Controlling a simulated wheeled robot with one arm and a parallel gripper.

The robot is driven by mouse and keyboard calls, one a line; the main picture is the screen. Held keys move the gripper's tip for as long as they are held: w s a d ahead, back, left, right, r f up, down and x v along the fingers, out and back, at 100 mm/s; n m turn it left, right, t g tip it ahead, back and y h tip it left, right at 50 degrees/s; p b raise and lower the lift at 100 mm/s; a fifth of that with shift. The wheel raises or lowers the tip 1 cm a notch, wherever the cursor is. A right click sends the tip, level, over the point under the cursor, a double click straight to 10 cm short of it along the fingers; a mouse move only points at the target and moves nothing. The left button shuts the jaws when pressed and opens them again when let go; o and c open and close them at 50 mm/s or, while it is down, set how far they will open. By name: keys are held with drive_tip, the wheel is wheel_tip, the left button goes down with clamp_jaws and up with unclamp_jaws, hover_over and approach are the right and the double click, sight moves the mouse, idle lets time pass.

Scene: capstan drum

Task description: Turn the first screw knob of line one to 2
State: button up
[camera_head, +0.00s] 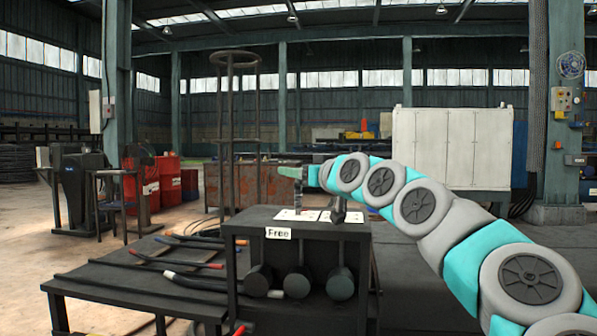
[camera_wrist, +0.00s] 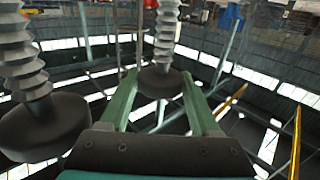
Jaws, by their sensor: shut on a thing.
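In the wrist view my gripper (camera_wrist: 160,79) has its two green fingers on either side of a dark round screw knob (camera_wrist: 162,84), shut on it. A grey threaded screw (camera_wrist: 167,35) runs from this knob. A second, larger-looking dark knob (camera_wrist: 45,128) with its own threaded screw (camera_wrist: 22,55) is at the left, apart from the fingers. In the head view my gripper (camera_head: 289,172) is over the top of a screw (camera_head: 299,195) on the dark bench (camera_head: 250,222); the knob there is hidden. No number on the knob is readable.
White sheets (camera_head: 290,214) lie on the bench top, beside another dark upright part (camera_head: 338,209). A "Free" label (camera_head: 278,233) is on the bench front. Three dark round cylinders (camera_head: 298,281) sit below. Cables and rods (camera_head: 185,263) lie on the lower table at the left.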

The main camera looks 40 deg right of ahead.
drive_tip(key=o, duration=1.4)
drive_tip(key=shift+w, duration=0.1)
drive_tip(key=shift+c, duration=0.2)
